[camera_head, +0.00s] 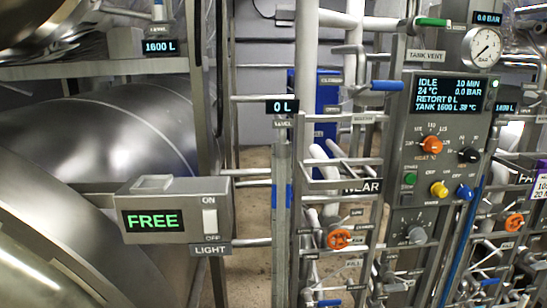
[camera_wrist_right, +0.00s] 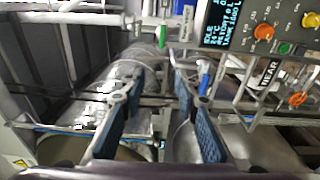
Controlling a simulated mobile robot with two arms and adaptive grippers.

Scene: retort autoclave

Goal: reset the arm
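My right gripper (camera_wrist_right: 158,88) shows in the right wrist view, with its two blue-padded fingers spread apart. Nothing sits between the fingertips. Behind them are blurred metal pipes and a shiny metal vessel (camera_wrist_right: 112,82). The right gripper is not seen in the head view. My left gripper and left arm show in neither view.
The control panel (camera_head: 450,130) reads IDLE. A grey light box (camera_head: 180,212) reads FREE. Orange valve wheels (camera_head: 339,239), a green-handled lever (camera_head: 431,22) and a blue-handled lever (camera_head: 386,86) stick out from the pipework. A large steel retort (camera_head: 110,140) fills the left.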

